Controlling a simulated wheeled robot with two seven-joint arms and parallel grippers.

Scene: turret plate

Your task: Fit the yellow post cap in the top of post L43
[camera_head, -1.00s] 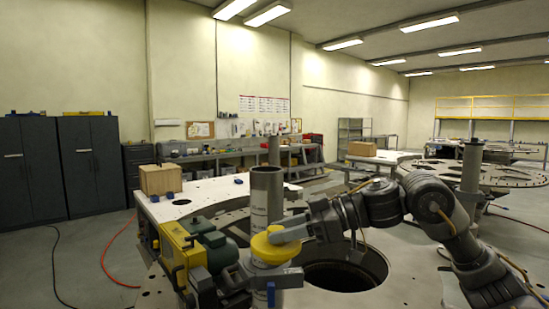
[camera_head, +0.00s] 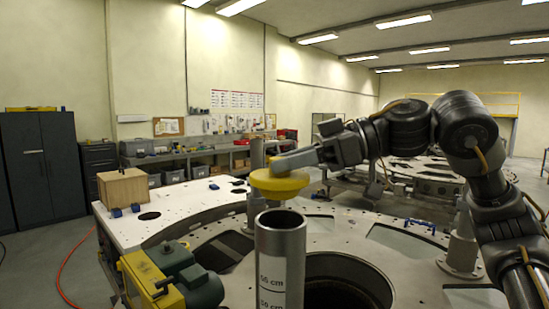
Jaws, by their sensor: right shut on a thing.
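The yellow post cap (camera_head: 276,184) is a round disc. My right gripper (camera_head: 300,162) is shut on it and holds it roughly level in the air. A grey tubular post (camera_head: 280,255) stands upright in the near centre, with an open top and "55 cm" and "50 cm" marks. No L43 label can be read on it. In the picture the cap is above the post's open rim, with a gap between them; how far it is off the post's axis in depth I cannot tell. My left gripper is out of view.
A yellow and green machine (camera_head: 170,276) is left of the post, and a large round opening (camera_head: 345,285) is right of it. A wooden box (camera_head: 124,187) sits on the pale plate (camera_head: 165,228). Another post (camera_head: 257,152) rises behind the cap.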

